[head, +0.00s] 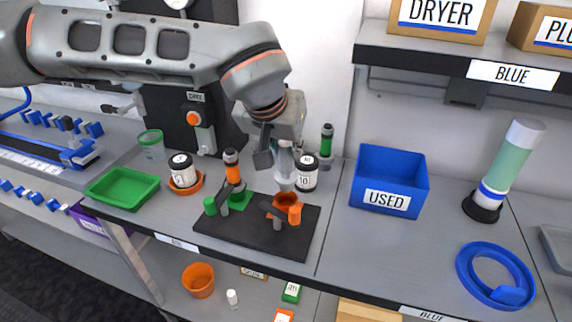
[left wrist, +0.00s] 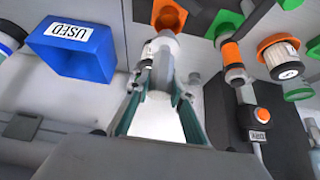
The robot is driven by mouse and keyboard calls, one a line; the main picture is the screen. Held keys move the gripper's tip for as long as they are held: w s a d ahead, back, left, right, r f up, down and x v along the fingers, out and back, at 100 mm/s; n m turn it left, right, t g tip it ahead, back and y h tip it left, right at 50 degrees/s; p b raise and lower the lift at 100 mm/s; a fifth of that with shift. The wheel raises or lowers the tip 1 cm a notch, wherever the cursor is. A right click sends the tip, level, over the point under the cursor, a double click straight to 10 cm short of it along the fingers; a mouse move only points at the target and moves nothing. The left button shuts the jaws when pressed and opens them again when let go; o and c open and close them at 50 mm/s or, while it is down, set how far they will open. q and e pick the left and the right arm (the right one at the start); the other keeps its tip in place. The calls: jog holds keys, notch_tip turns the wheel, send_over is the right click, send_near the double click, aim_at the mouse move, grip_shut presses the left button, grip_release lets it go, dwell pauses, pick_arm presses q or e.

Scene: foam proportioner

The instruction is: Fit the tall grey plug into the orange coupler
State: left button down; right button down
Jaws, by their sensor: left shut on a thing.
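My left gripper (head: 281,150) is above the black board (head: 240,243), pointing down. It is shut on the tall grey plug (head: 284,181), which hangs roughly upright. The orange coupler (head: 294,215) is on the board directly below the plug. The plug's lower end is at the coupler's mouth; I cannot tell whether it is inside or just above. In the left wrist view the grey plug (left wrist: 161,50) lies between the teal fingers (left wrist: 158,115), with the orange coupler (left wrist: 168,14) beyond its end. My right gripper is not in view.
A green coupler (head: 210,206) and an orange-and-black plug (head: 232,168) stand left of the orange coupler. A white jar (head: 306,173) stands close behind the held plug. A blue USED bin (head: 389,182) is to the right. The counter front right has free room before a blue ring (head: 464,268).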

aim_at(284, 161)
pick_arm(q)
notch_tip(284, 161, down, 4)
jog(key=shift+r, duration=0.1)
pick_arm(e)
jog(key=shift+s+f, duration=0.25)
pick_arm(q)
jog(key=shift+f, duration=0.2)
jog(key=c, duration=1.8)
grip_release()
jog(key=shift+o, duration=0.2)
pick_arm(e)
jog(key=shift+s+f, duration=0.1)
